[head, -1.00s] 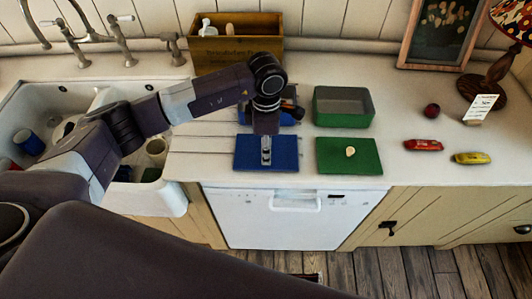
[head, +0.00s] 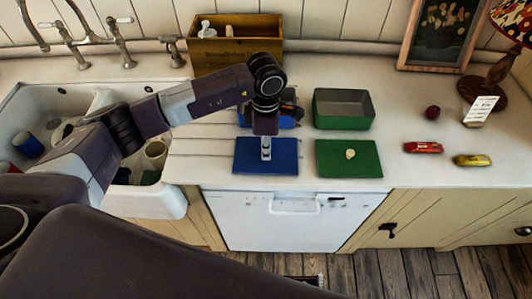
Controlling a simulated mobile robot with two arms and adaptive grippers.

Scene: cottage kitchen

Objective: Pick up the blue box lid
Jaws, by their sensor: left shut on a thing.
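The blue box lid (head: 248,164) lies flat on the counter near its front edge, in front of the blue box (head: 291,119). My left gripper (head: 266,155) points down over the middle of the lid and is shut on it, at its knob; the fingers hide the knob. The lid looks level, and I cannot tell any gap under it. My left wrist hides much of the blue box and what may be in it. My right gripper is not in view.
An open green box (head: 344,108) and a green lid (head: 330,163) with a pale knob stand to the right. Further right are a red toy car (head: 424,147), a yellow one (head: 472,160) and a dark red fruit (head: 432,112). A wooden crate (head: 236,56) stands behind; the sink (head: 165,200) is left.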

